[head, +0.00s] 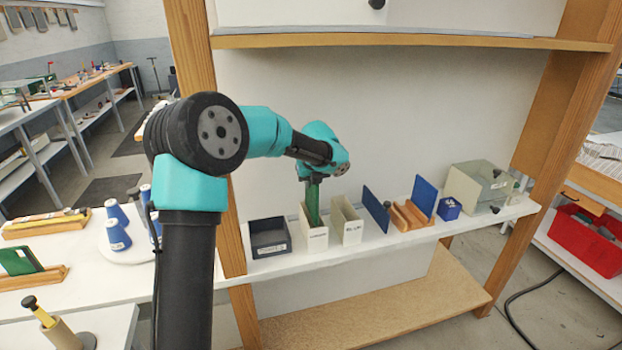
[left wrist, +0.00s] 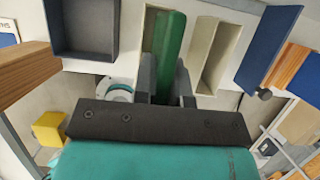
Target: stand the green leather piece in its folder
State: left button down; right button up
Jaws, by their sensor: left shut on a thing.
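The green leather piece (head: 312,204) stands upright, its lower part inside a white labelled folder (head: 315,238) on the shelf. My left gripper (head: 313,179) is directly above the folder, shut on the piece's upper end. The left wrist view shows the green piece (left wrist: 171,42) between the two grey fingers of the left gripper (left wrist: 165,82). The piece's lower end is hidden inside the folder, so I cannot tell whether it touches the bottom. My right gripper is not in view.
A dark open bin (head: 269,238) is left of the folder, and a second white folder (head: 346,221) is close on its right. Further right are a blue panel (head: 376,208), a wooden rack (head: 411,216) and a grey-green box (head: 480,186). A higher shelf (head: 420,42) spans above.

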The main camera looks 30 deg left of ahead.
aim_at(311, 199)
pick_arm(q)
jog(key=shift+f, duration=3.5)
jog(key=c, duration=1.1)
grip_release()
jog(key=shift+r, duration=0.1)
jog(key=v, duration=1.7)
jog(key=shift+r, duration=0.1)
